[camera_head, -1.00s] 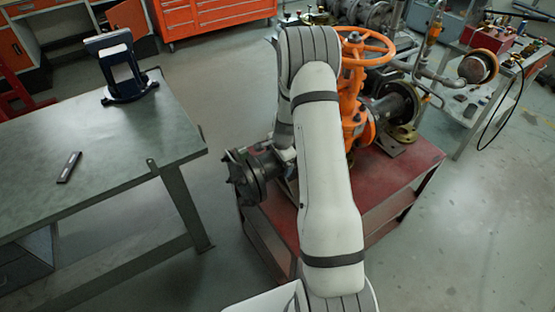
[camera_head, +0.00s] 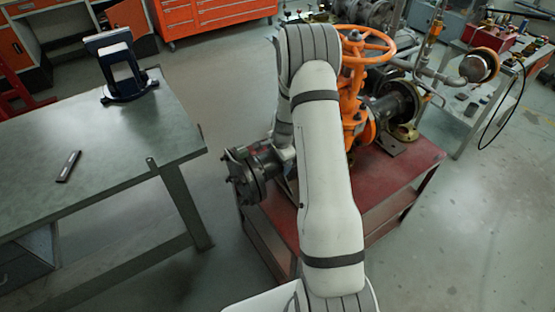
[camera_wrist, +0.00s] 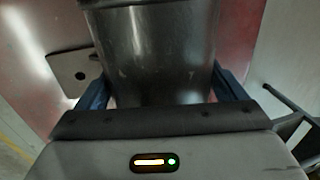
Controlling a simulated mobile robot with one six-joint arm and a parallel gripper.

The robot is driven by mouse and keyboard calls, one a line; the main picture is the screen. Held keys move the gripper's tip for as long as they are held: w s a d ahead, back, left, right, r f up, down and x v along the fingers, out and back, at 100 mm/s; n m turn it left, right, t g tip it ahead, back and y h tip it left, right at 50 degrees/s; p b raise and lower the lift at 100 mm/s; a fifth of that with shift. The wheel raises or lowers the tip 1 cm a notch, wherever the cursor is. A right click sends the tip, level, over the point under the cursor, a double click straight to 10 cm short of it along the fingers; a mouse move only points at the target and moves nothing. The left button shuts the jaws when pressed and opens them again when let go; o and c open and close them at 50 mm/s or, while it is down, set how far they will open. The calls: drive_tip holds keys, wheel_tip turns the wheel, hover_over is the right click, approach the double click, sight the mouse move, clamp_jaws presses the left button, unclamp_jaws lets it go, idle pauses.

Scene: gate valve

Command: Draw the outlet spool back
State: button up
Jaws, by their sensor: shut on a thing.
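The outlet spool (camera_head: 268,163) is a dark grey flanged pipe to the left of my arm in the head view. Its end flange (camera_head: 241,178) faces left, over the red stand's left edge. In the wrist view the spool's smooth grey barrel (camera_wrist: 155,50) fills the middle. My gripper (camera_wrist: 160,88) has a blue finger on each side of the barrel and is shut on it. The orange gate valve (camera_head: 353,95) with its handwheel stands behind and right of my arm. My arm hides the spool's inner end and any gap to the valve.
The red stand (camera_head: 400,172) is under the valve and spool. A green-topped workbench (camera_head: 110,165) stands at the left, with a dark cradle (camera_head: 128,75) and a small dark object (camera_head: 69,166) on it. Open floor lies between bench and stand.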

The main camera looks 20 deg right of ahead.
drive_tip(key=shift+s+a, duration=0.15)
drive_tip(key=shift+a, duration=0.3)
drive_tip(key=o, duration=1.1)
drive_tip(key=shift+d+r, duration=0.1)
drive_tip(key=shift+r, duration=0.4)
drive_tip(key=r, duration=0.2)
drive_tip(key=s+r, duration=0.1)
drive_tip(key=r, duration=0.3)
drive_tip(key=shift+s+r+b, duration=0.25)
drive_tip(key=shift+r+b, duration=0.1)
drive_tip(key=shift+b, duration=0.05)
